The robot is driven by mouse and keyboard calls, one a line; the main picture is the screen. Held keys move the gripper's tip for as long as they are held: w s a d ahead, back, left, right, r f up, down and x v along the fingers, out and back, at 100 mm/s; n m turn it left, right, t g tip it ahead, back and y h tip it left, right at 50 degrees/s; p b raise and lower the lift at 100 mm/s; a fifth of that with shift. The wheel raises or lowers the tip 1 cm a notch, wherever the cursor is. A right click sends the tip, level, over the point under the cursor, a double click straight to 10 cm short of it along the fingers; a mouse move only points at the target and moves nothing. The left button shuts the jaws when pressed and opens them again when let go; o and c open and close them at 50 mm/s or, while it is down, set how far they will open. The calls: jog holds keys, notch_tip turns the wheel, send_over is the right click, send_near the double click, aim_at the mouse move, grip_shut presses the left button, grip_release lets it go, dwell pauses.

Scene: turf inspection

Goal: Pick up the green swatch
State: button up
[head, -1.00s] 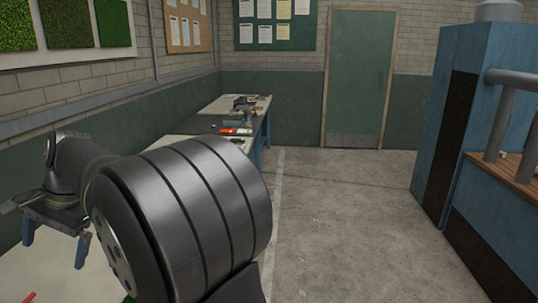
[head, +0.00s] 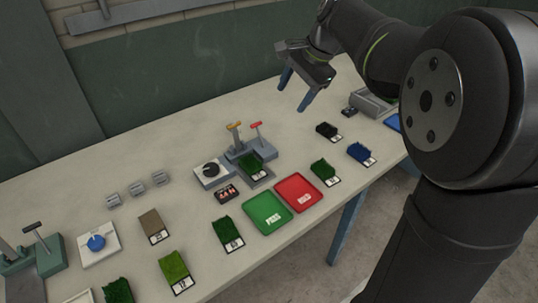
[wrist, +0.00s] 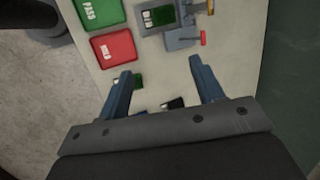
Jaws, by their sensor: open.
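Several green swatches lie on the table. A dark green one (head: 325,172) on a labelled card is right of the red tray; a green swatch (wrist: 138,81) shows in the wrist view, partly hidden by a finger. Another dark green swatch (head: 228,233) is left of the green tray, a brighter green one (head: 175,268) is nearer the front, and one is cut off at the bottom edge (head: 118,291). A green swatch (head: 253,166) sits in the grey lever fixture. My gripper (head: 295,90) is open and empty above the table's back, fingers downward; the wrist view shows its fingers (wrist: 160,68) apart.
The green PASS tray (head: 258,223) and red HOLD tray (head: 289,186) lie side by side. The lever fixture (head: 263,150) stands up behind them. Black (head: 327,130), blue (head: 361,152) and brown (head: 152,222) swatches lie nearby. The table's back left is clear.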

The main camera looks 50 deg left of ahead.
jog(key=s+a+f+n+h, duration=0.1)
jog(key=s+a+f+n, duration=0.2)
jog(key=a+f+n, duration=0.4)
jog(key=n+t+h, duration=0.1)
jog(key=n+t, duration=0.1)
jog(key=n, duration=0.8)
send_over(252, 163)
jog(key=f, duration=1.6)
jog(key=shift+w+d+f, duration=0.2)
jog(key=shift+d, duration=0.05)
notch_tip(252, 163, down, 5)
jog(key=shift+s+a+f, duration=0.1)
jog(key=shift+s+a, duration=0.05)
jog(key=c, duration=0.8)
